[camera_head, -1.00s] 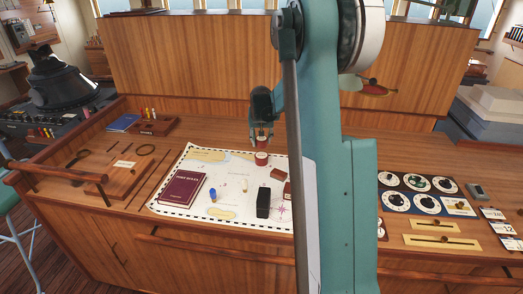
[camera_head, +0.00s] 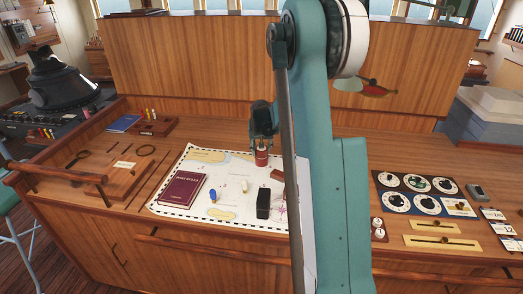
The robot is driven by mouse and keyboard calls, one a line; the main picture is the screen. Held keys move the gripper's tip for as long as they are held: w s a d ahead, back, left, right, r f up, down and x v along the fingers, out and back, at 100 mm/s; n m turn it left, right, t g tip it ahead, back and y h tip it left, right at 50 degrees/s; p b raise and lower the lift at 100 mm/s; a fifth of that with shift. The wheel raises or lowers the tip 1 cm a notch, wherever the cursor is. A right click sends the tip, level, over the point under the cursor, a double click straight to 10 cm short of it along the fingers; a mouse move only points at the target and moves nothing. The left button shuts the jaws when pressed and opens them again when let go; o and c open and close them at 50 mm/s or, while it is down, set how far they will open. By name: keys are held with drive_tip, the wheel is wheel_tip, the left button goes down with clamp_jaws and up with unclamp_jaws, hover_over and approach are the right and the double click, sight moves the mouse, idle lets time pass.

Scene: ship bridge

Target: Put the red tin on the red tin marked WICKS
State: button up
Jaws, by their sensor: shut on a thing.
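My gripper (camera_head: 264,138) is over the back right part of the chart, pointing down and shut on a small red tin (camera_head: 262,147). The fingers cover much of that tin. Directly below it a second red tin (camera_head: 261,160) stands upright on the chart. The two line up as one column, and I see no clear gap between them. Whether they touch is too small to tell. No WICKS lettering is readable at this size.
On the chart (camera_head: 165,205) are a dark red book (camera_head: 182,187), a blue piece (camera_head: 213,195), a cream piece (camera_head: 244,188), a black block (camera_head: 263,204) and a reddish-brown box (camera_head: 277,175). My arm hides the chart's right side. Dial panels (camera_head: 411,204) lie further right.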

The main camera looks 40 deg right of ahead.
drive_tip(key=shift+f, duration=0.2)
drive_tip(key=o, duration=1)
drive_tip(key=shift+r, duration=0.2)
drive_tip(key=v, duration=1.2)
drive_tip(key=shift+a, duration=0.1)
idle(0.4)
